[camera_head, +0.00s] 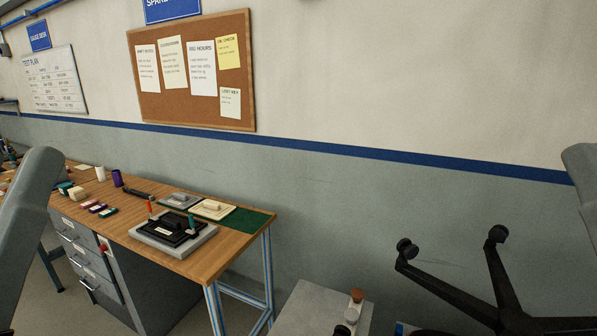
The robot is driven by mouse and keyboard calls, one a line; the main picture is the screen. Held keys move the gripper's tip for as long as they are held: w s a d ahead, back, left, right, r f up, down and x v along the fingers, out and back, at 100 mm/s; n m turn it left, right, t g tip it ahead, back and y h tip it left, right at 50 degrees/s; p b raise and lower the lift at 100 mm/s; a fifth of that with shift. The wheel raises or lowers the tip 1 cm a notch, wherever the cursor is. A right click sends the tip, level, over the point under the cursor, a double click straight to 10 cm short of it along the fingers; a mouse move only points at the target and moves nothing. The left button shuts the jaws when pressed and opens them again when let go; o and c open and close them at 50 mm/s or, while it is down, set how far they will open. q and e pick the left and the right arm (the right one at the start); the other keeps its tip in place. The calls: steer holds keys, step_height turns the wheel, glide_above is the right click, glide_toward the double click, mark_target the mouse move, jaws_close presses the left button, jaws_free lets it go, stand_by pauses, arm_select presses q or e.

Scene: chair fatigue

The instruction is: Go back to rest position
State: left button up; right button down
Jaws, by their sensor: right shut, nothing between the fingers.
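A grey link of my left arm (28,225) stands at the left edge; its gripper is outside the picture. A grey part of my right arm (582,185) shows at the right edge, in front of the wall. The right fingertips cannot be made out clearly; that gripper is shut and empty. Neither arm part visibly touches the bench or the chair base.
A wooden bench (135,225) at left carries a black device on a grey plate (172,232), a green mat (245,219) and several small items. An upturned black chair base (503,285) is at lower right. A grey block (310,308) stands at bottom centre.

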arm_select(q)
step_height(320, 180, up, 37)
steer(key=p, duration=3.3)
step_height(320, 180, down, 56)
steer(key=b, duration=5.5)
steer(key=shift+r, duration=0.2)
steer(key=shift+o, duration=0.2)
